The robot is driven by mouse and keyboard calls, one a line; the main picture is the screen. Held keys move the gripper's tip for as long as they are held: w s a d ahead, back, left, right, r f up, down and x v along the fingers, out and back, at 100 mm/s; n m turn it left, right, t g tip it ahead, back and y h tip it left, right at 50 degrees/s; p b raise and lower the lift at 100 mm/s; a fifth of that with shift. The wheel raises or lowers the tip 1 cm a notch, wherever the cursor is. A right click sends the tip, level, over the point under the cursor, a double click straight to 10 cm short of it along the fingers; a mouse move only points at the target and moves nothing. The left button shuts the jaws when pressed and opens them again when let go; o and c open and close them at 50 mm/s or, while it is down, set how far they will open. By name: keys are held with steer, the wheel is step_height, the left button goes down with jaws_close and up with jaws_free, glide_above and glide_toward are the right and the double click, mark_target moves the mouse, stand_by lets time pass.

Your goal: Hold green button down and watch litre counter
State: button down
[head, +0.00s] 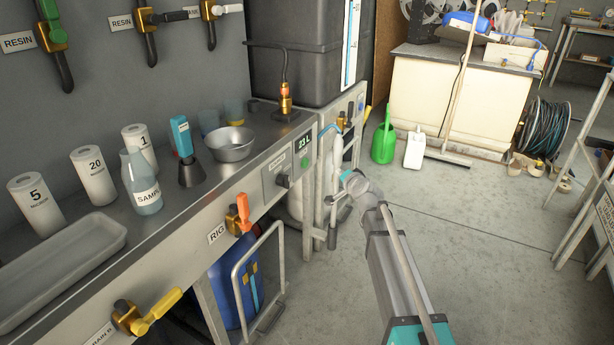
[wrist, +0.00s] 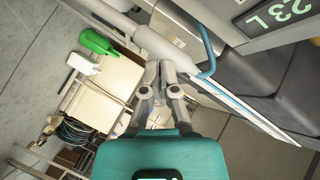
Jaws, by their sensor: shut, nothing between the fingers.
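The litre counter (head: 304,141) is a dark display reading 23 L in green digits, on the grey panel at the bench's right end.
A metal bowl (head: 230,144) and a sample bottle (head: 142,182) stand on the bench. An orange-handled valve (head: 240,214) juts from its front, with a blue container (head: 234,285) below. A green can (head: 384,141) stands on the floor behind. Open floor lies right of the bench.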

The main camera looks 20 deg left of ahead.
mark_target(307, 164)
steer(key=shift+w+a+f, duration=0.15)
steer(key=shift+a+f, duration=0.2)
steer(key=shift+a, duration=0.3)
steer(key=shift+a, duration=0.15)
steer(key=a, duration=0.8)
steer(key=shift+w+a, duration=0.2)
steer(key=shift+w, duration=0.15)
steer(key=shift+a, duration=1)
stand_by(5.0)
